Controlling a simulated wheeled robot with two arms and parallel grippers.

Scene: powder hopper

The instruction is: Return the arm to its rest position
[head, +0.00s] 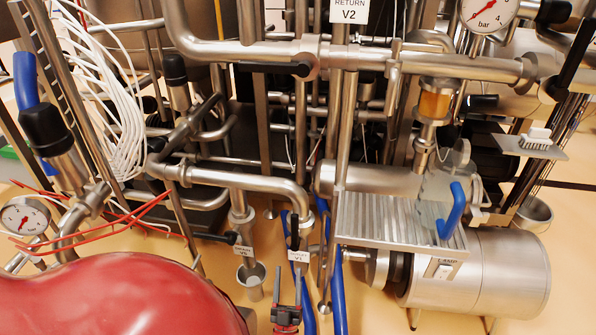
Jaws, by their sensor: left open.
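My left gripper (287,288) shows at the bottom centre of the head view. Its two dark fingers point up and stand apart, with nothing visible between them. It appears just below the small white valve label (298,256) and the black valve handle (293,232). I see a gap in the picture between the fingertips and the handle; the depth between them is hard to tell. My right gripper is not in view.
Steel pipes (250,183) crowd the space above the gripper. A metal cup (251,280) is close on its left, and blue hoses (338,290) run on its right. A ribbed steel platform (385,222) and a cylindrical motor (490,275) stand further right. Tan floor shows between them.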

